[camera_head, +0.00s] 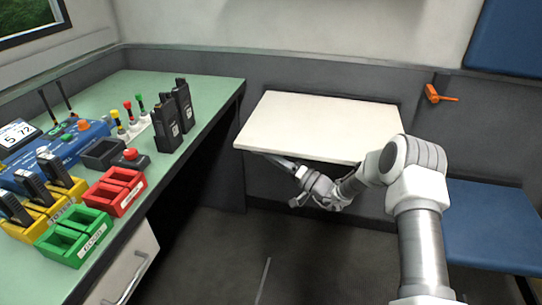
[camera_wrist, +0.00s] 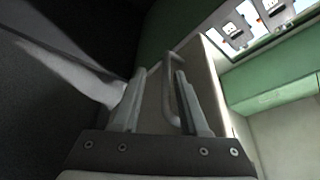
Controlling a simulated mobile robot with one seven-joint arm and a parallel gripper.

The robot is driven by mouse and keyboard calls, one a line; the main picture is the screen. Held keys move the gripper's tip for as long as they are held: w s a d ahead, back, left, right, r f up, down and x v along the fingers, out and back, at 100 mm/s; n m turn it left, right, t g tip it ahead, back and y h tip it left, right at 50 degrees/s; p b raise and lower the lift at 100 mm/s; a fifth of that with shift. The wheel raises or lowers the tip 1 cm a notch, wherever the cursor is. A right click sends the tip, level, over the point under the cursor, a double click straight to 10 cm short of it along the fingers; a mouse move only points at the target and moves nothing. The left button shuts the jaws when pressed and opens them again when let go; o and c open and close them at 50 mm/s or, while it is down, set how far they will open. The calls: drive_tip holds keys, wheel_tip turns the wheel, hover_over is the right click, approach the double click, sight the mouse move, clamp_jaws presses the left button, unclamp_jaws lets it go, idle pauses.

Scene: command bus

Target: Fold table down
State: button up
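The white table (camera_head: 315,125) is up and roughly level against the grey wall in the head view. My gripper (camera_head: 280,162) is under its front edge near the left corner, pointing left. I cannot tell whether it touches the underside or a support there. In the wrist view my gripper (camera_wrist: 160,75) has its two fingers apart. A bent grey handle (camera_wrist: 171,95) shows between and beyond them, close to the right finger, against a pale panel. The fingers are not closed on it. The table's underside and any support are mostly hidden in the head view.
A green-topped desk (camera_head: 205,90) with radios and coloured bins stands at left, with a white drawer (camera_head: 125,265) below. A blue seat (camera_head: 490,225) is at right. An orange latch (camera_head: 438,95) is on the wall right of the table. The floor below is clear.

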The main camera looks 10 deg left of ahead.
drive_tip(key=shift+r, duration=0.1)
drive_tip(key=shift+s+d, duration=0.1)
drive_tip(key=shift+d, duration=0.15)
drive_tip(key=p+v, duration=0.4)
drive_tip(key=v, duration=1.3)
drive_tip(key=s+a+r+n+g+h, duration=0.2)
drive_tip(key=s+r+g+h, duration=0.25)
drive_tip(key=s+r, duration=0.3)
drive_tip(key=s+a+r+n+g+h, duration=0.2)
drive_tip(key=s+r+g+h, duration=0.1)
drive_tip(key=s+r+g, duration=0.5)
drive_tip(key=s+d+r+m+t+h, duration=0.3)
drive_tip(key=s+d+r+t+h, duration=0.25)
drive_tip(key=s+d, duration=0.2)
drive_tip(key=s+d+r+m+t+h, duration=0.2)
drive_tip(key=s+d+r+t+h, duration=0.25)
drive_tip(key=s+d+h, duration=0.35)
wheel_tip(320, 180, up, 26)
drive_tip(key=s+y+p, duration=0.1)
drive_tip(key=y+p, duration=0.1)
drive_tip(key=p, duration=2.2)
drive_tip(key=shift+a+f, duration=0.25)
drive_tip(key=shift+a, duration=0.2)
